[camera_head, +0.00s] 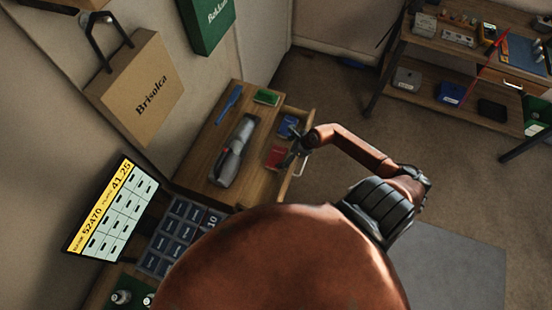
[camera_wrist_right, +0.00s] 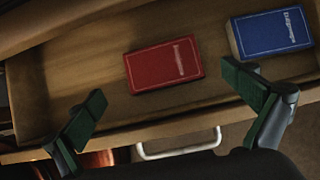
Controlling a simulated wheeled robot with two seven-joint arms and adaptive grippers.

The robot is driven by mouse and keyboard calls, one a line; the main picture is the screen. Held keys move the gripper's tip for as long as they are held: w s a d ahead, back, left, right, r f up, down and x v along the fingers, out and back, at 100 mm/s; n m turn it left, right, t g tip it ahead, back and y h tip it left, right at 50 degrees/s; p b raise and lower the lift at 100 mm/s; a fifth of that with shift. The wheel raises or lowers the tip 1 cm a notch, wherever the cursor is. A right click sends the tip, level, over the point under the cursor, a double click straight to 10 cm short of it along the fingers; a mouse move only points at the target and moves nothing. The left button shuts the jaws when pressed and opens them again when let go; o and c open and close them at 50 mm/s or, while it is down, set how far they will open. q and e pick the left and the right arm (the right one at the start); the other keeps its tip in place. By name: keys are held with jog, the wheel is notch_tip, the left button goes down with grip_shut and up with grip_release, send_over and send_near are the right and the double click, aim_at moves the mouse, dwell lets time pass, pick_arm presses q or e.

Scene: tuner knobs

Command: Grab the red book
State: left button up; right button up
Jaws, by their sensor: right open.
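The red book (camera_head: 276,156) lies in an open drawer in the head view. In the right wrist view the red book (camera_wrist_right: 164,67) lies flat on the drawer's wooden floor, ahead of the fingers. My right gripper (camera_head: 296,147) is at the drawer's front side, close to the red book. In the wrist view my right gripper (camera_wrist_right: 168,104) is open, with its two fingers wide apart and nothing between them. The book sits beyond the fingertips, nearer the right one. My left gripper does not show.
A blue book (camera_wrist_right: 271,33) lies right of the red one in the drawer (camera_wrist_right: 88,80). The drawer's handle (camera_wrist_right: 180,144) is at its front. On the cabinet top (camera_head: 208,150) are a grey tool-like object (camera_head: 233,150), a green box (camera_head: 266,97) and a blue item (camera_head: 229,104).

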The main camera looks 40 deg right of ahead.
aim_at(277, 157)
jog(key=shift+d+f, duration=0.2)
jog(key=shift+f, duration=0.3)
jog(key=b+x, duration=0.1)
jog(key=x, duration=0.6)
jog(key=shift+s+f+b, duration=0.1)
jog(key=shift+f+b, duration=0.05)
jog(key=shift+b, duration=0.2)
jog(key=shift+c, duration=0.7)
jog(key=c, duration=0.9)
